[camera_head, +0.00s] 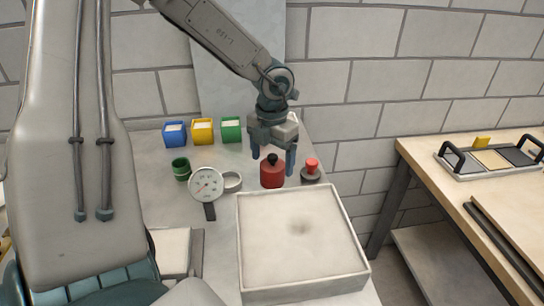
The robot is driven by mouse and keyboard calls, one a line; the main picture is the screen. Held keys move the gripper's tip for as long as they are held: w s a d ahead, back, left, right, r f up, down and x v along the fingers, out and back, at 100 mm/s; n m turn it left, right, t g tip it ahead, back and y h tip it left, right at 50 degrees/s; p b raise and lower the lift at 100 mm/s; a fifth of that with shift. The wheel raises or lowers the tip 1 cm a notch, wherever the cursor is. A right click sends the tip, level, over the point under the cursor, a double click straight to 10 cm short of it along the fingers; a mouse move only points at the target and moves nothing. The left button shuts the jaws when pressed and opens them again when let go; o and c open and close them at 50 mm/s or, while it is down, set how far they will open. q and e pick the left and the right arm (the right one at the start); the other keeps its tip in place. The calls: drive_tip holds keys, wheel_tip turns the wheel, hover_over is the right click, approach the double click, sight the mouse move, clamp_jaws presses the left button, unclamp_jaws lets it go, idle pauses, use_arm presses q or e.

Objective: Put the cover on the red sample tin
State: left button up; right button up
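The red sample tin (272,176) stands upright on the grey table behind the sand tray. A black knob (272,158) shows on top of it, so a cover appears to sit on the tin; its rim is too small to make out. My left gripper (273,160) points down over the tin. Its fingers are open, one on each side of the knob, with visible gaps between them and the knob. My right gripper is not in view.
A red-topped dark stamp-like object (311,171) stands close right of the tin. A grey ring (232,182), a dial gauge (206,186) and a green cup (181,169) stand left. Blue (175,134), yellow (203,132) and green (231,130) boxes stand behind. The sand tray (240,235) lies in front.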

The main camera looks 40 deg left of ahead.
use_arm(q)
wheel_tip(320, 180, up, 11)
drive_tip(key=shift+b, duration=0.4)
drive_tip(key=shift+f, duration=0.15)
idle(0.5)
